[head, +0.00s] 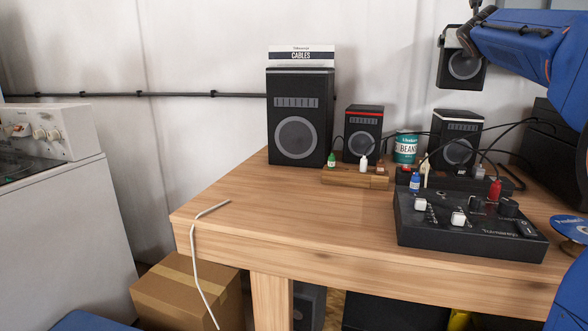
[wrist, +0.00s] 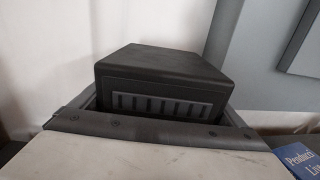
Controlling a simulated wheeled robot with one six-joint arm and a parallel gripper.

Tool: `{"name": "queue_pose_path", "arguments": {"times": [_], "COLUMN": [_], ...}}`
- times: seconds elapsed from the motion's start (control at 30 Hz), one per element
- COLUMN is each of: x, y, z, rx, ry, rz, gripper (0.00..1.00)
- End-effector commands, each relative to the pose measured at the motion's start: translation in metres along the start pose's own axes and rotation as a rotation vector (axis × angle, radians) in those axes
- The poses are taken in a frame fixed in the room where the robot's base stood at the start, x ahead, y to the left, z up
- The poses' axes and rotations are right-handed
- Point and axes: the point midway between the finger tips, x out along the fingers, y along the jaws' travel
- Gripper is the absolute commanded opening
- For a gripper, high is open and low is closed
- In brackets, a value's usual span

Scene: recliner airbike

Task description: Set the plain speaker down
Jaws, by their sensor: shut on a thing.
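The plain speaker (head: 465,68) is a small black box with a grey round cone and no coloured stripe visible. It hangs in the air at the upper right of the head view, above the back of the wooden table (head: 245,215). My gripper (head: 462,38) is shut on its upper part; the fingertips are partly hidden. In the wrist view the speaker (wrist: 165,80) fills the middle, its slotted face towards the camera.
A white-striped speaker (head: 457,138) stands below the held one. A red-striped speaker (head: 363,132), a can (head: 405,147) and a large speaker (head: 300,117) stand left of it. Cables and a mixer (head: 468,224) occupy the right. The table's left and front-middle are clear.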

Motion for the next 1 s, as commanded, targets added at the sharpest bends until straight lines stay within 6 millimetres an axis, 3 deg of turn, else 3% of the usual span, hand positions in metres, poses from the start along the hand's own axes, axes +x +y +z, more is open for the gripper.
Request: {"name": "queue_pose_path", "arguments": {"times": [1.0], "x": [-0.001], "y": [0.0], "z": [-0.063], "rx": [0.0], "ry": [-0.002], "rz": [0.0], "gripper": [0.36]}}
